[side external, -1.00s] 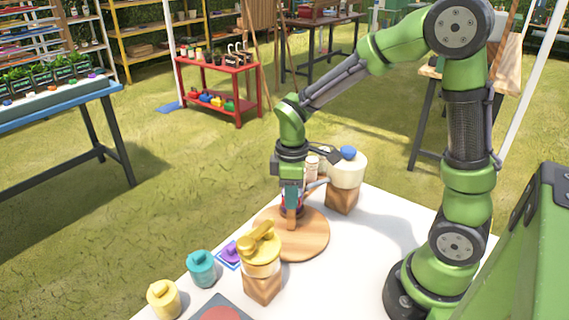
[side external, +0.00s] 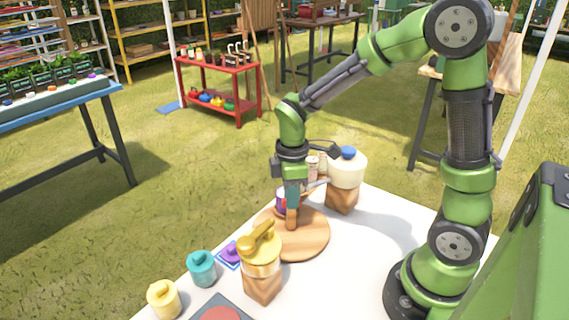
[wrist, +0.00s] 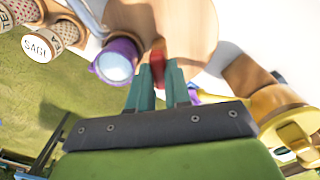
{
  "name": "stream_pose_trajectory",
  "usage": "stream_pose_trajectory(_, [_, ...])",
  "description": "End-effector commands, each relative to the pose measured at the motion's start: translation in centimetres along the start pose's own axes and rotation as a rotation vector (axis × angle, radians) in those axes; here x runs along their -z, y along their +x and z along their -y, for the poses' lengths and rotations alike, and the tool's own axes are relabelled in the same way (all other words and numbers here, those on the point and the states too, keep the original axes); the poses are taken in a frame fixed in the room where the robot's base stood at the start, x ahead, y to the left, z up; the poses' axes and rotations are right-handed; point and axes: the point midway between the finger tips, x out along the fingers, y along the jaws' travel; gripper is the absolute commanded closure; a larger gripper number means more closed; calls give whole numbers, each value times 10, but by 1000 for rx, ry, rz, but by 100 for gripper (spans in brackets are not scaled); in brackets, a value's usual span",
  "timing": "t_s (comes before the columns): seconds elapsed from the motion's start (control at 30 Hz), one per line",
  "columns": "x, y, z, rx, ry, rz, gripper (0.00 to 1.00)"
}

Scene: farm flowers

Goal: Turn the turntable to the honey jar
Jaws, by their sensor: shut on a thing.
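The turntable (side external: 308,240) is a round wooden disc on the white table; its disc also shows at the top of the wrist view (wrist: 190,22). My gripper (side external: 292,206) points down over it and is shut on its short upright wooden peg (side external: 292,220). In the wrist view the teal fingers of my gripper (wrist: 158,84) close around the peg, whose red-brown side shows between them (wrist: 158,66). A small purple jar with a pale round top (wrist: 116,62) stands beside the fingers, partly hidden in the side view (side external: 281,200). I cannot tell which jar holds honey.
A gold-topped pot (side external: 261,255) on a wooden block stands close in front of the turntable. A cream pot with a blue knob (side external: 346,168) stands behind it. Teal (side external: 201,268) and yellow (side external: 163,299) jars stand front left. Labelled jars (wrist: 40,45) are nearby.

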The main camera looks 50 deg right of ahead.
Motion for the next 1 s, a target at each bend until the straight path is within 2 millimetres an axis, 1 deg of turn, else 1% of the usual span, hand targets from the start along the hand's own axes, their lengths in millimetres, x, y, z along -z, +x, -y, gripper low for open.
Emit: stream_pose_trajectory(1.0, [0,-1,0,0,-506,-1,100])
